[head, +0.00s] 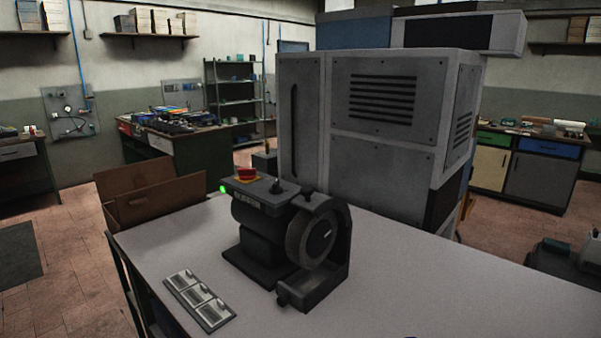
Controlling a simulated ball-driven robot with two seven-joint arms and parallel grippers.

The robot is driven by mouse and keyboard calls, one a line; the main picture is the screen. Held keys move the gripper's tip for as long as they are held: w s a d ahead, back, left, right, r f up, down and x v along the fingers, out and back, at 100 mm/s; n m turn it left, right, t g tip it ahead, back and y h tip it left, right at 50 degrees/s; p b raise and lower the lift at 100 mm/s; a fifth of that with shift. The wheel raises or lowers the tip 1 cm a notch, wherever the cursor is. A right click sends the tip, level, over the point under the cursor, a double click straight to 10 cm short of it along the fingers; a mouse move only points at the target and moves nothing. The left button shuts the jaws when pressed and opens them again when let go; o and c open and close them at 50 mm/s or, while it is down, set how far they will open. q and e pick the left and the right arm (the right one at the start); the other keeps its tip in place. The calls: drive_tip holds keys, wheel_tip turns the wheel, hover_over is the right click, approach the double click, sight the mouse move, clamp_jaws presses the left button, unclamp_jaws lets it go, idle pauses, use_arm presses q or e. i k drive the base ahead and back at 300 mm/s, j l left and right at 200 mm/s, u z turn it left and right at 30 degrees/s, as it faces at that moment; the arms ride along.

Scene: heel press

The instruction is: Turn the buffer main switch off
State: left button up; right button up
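The buffer (262,242) is a dark bench machine standing on the light table, with a round wheel (318,236) on its right side. A green light (222,189) glows at the plate's left edge. A flat plate with three pale panels (199,299), each with a small lever-like part, lies on the table at front left of the buffer. Which of these is the main switch I cannot tell for sure. Neither of my grippers is in view.
The table (430,285) is clear to the right of the buffer. An open brown box (150,200) stands at its far left edge. A large grey cabinet machine (375,125) rises behind. Workbenches (170,145) and shelves line the walls.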

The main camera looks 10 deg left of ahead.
sight(244, 174)
drive_tip(key=j+z, duration=0.4)
drive_tip(key=i+j+z, duration=0.1)
drive_tip(key=j+z, duration=0.2)
drive_tip(key=z, duration=0.15)
drive_tip(key=j+z, duration=0.4)
drive_tip(key=k+l, duration=0.05)
